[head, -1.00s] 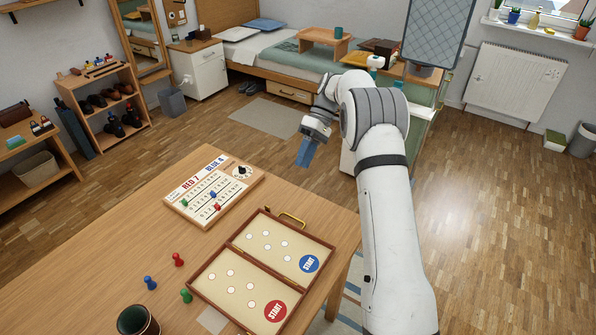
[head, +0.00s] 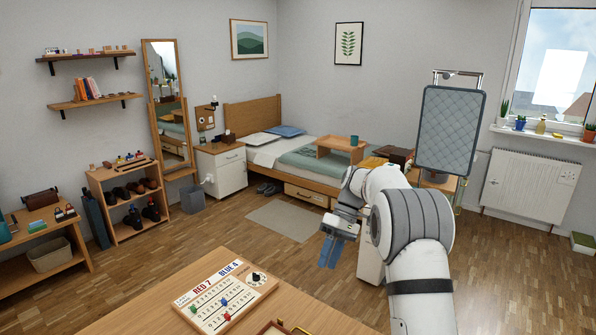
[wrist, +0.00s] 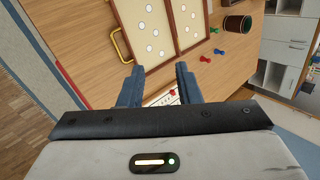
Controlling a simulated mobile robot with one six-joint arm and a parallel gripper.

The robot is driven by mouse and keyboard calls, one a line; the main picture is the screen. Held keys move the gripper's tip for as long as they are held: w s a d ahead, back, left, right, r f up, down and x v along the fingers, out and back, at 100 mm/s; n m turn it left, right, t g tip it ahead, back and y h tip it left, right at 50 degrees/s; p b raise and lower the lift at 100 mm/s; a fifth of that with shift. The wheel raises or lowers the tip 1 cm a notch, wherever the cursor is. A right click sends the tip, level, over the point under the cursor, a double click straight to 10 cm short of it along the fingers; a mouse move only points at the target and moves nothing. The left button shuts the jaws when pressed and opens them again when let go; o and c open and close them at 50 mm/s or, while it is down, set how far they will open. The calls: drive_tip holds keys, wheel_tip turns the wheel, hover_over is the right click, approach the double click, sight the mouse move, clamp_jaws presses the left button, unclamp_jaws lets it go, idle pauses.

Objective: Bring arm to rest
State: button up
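My gripper (head: 330,252) hangs at the end of my white arm in the head view, with its blue fingers pointing down, in front of the table's far right side. In the wrist view my gripper (wrist: 158,82) has its two blue fingers apart with nothing held between them. The wooden table (head: 140,311) lies below, and part of it also shows in the wrist view. The open game case (wrist: 148,35) lies on the table beyond the fingertips in the wrist view.
A scoreboard (head: 226,297) with small pegs stands on the table. Red, blue and green pawns and a dark cup (wrist: 233,24) also lie there. A bed (head: 266,152) and a bedside cabinet (head: 222,172) stand behind. The wood floor (head: 200,235) between is mostly clear.

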drive_tip(key=s+d+r+m+t+h, duration=0.1)
drive_tip(key=s+d+r+m+t, duration=0.15)
drive_tip(key=s+r, duration=0.35)
drive_tip(key=s+d+f+m+t+h, duration=0.1)
drive_tip(key=s+d+m+t, duration=0.1)
drive_tip(key=s, duration=1)
drive_tip(key=s+d+f+m+t+h, duration=0.1)
drive_tip(key=s+d+m+t+h, duration=0.1)
drive_tip(key=s, duration=1.1)
drive_tip(key=shift+f+m+t, duration=0.3)
drive_tip(key=shift+m+t, duration=0.55)
drive_tip(key=shift+m, duration=0.2)
